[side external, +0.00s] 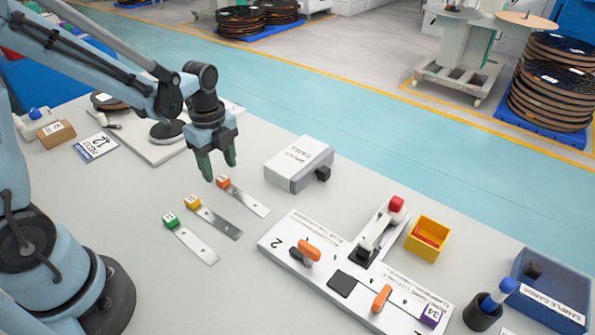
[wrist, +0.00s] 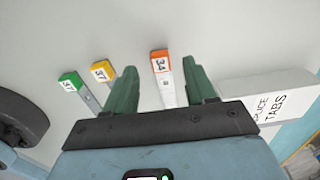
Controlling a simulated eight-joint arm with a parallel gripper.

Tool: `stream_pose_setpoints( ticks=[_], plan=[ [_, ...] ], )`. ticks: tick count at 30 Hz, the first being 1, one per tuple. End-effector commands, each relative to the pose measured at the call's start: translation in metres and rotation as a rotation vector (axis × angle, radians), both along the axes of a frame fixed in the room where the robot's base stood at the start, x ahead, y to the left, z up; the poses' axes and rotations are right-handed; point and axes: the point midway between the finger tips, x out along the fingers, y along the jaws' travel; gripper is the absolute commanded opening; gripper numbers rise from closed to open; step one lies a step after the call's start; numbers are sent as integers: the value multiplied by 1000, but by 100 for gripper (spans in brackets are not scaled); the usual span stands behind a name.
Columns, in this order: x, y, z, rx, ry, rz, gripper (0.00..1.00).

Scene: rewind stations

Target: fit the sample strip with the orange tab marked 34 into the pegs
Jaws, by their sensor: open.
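The sample strip with the orange tab marked 34 (side external: 223,182) lies flat on the table, the one nearest the splice tabs box; its tab also shows in the wrist view (wrist: 160,62). My gripper (side external: 217,168) is open and empty above the tab end of this strip. In the wrist view the strip shows between the two green fingers, nearer the right one. The fixture with the pegs (side external: 345,265) is a white plate on the right, with orange-handled clamps (side external: 309,249) and a dark square pad (side external: 341,284). The pegs are too small to make out clearly.
Strips with yellow (side external: 192,202) and green (side external: 170,220) tabs lie beside the orange one. A splice tabs box (side external: 299,163) stands behind. A red-knobbed lever (side external: 396,204), yellow bin (side external: 427,239), black cup (side external: 482,315) and blue card box (side external: 550,290) are at the right.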

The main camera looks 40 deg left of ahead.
Motion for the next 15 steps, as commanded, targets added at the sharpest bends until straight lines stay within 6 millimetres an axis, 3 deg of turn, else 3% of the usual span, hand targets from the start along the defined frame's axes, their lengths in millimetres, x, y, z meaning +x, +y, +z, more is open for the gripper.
stream_pose_setpoints(
  ticks=[6, 15],
  plan=[
    [1, -2, -24, 0, 0, 0, 55],
    [0, -2, -29, 0, 0, 0, 55]
  ],
)
